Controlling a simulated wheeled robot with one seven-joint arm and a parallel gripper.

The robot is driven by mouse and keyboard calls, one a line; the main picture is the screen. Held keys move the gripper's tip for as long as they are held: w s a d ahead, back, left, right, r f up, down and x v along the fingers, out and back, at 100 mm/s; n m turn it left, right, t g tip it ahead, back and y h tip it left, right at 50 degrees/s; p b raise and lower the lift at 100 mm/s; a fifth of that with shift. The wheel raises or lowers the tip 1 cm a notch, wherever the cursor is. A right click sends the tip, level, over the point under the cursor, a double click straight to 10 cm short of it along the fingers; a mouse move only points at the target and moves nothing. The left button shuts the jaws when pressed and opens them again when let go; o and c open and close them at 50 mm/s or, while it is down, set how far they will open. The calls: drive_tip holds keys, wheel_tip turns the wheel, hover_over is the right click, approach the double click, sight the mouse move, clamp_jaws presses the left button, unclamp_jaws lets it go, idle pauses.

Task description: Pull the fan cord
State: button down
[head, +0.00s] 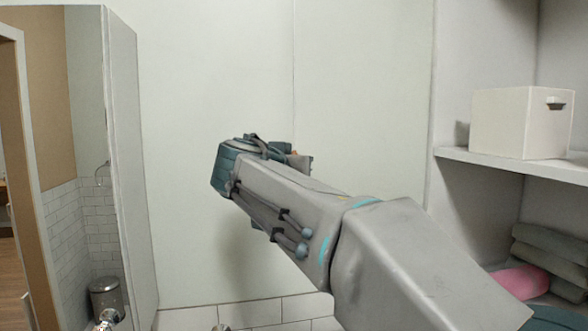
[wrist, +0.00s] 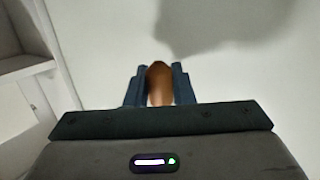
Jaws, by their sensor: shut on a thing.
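The fan cord (head: 293,70) appears as a thin line hanging down the pale wall to my gripper in the head view. Its brown, wood-like pull (wrist: 159,84) sits between the two dark blue fingers of my gripper (wrist: 160,74) in the wrist view. The gripper is shut on this pull, with a finger on each side. In the head view my gripper (head: 303,161) is mostly hidden behind my own wrist and forearm; only a small orange-brown bit shows there. The fan is not in view.
A shelf (head: 510,164) at the right carries a white box (head: 518,122). Folded grey towels (head: 550,255) and a pink one (head: 522,280) lie below. A mirror cabinet (head: 125,160) stands at the left. The wall around my gripper is bare, with white tiles low down.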

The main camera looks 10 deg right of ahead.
drive_tip(key=shift+f+b, duration=0.45)
drive_tip(key=shift+b, duration=0.05)
drive_tip(key=c, duration=1.2)
unclamp_jaws()
drive_tip(key=shift+o, duration=0.2)
drive_tip(key=b+v, duration=0.4)
drive_tip(key=v, duration=1)
drive_tip(key=shift+f, duration=0.1)
drive_tip(key=s+d+f+n+g+y, duration=0.2)
drive_tip(key=s+d+f+g, duration=0.1)
drive_tip(key=f, duration=0.8)
drive_tip(key=s+d+f+n+g+y, duration=0.2)
drive_tip(key=s+d+f+g, duration=0.1)
drive_tip(key=f, duration=0.8)
drive_tip(key=s+d+f+n+g+y, duration=0.2)
drive_tip(key=s+d+f, duration=0.1)
drive_tip(key=f, duration=0.8)
drive_tip(key=s+a+f+g+y, duration=0.1)
drive_tip(key=s+f+g+y, duration=0.1)
drive_tip(key=s+f, duration=0.5)
wheel_tip(320, 180, down, 4)
drive_tip(key=shift+s+a+r+n+y, duration=0.1)
drive_tip(key=shift+s+a+n+y, duration=0.15)
drive_tip(key=shift+s+n+y, duration=0.2)
